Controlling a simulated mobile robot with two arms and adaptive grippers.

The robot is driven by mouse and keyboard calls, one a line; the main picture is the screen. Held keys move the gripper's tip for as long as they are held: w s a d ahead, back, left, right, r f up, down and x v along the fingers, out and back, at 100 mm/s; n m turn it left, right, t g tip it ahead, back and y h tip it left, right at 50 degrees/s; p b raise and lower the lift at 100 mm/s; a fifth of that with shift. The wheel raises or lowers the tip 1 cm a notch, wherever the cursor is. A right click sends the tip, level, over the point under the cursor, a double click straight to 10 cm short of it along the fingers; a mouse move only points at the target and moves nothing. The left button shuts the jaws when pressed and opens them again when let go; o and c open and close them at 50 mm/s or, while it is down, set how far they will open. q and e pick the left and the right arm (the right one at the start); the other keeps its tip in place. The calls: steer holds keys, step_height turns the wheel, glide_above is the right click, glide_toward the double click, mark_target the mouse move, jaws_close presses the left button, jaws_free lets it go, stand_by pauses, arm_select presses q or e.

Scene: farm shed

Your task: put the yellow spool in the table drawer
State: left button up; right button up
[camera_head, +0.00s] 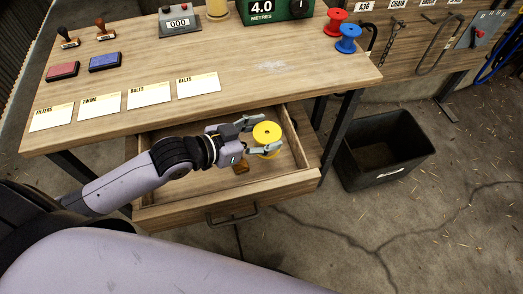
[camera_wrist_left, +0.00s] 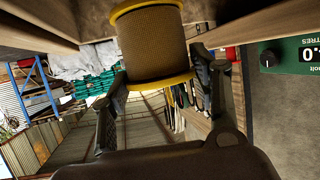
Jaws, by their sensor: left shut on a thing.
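The yellow spool (camera_head: 268,132) is between the fingers of my left gripper (camera_head: 256,136), which is shut on it. In the head view they are over the right part of the open table drawer (camera_head: 168,216). I cannot tell whether the spool touches the drawer floor. In the left wrist view the spool (camera_wrist_left: 152,42), with yellow rims and a brown-gold wound middle, sits between the fingertips (camera_wrist_left: 160,68). My right gripper is not in view.
A small brown block (camera_head: 241,167) lies in the drawer below my gripper. The tabletop (camera_head: 225,110) overhangs the drawer's back. A red spool (camera_head: 335,22) and a blue spool (camera_head: 347,40) stand on the table. A black bin (camera_head: 385,180) stands on the floor at right.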

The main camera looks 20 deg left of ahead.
arm_select(q)
step_height(320, 180, down, 8)
steer(key=shift+r+b, duration=0.15)
steer(key=shift+b, duration=0.2)
steer(key=o, duration=1.1)
steer(key=p+v, duration=0.1)
steer(key=v, duration=1.1)
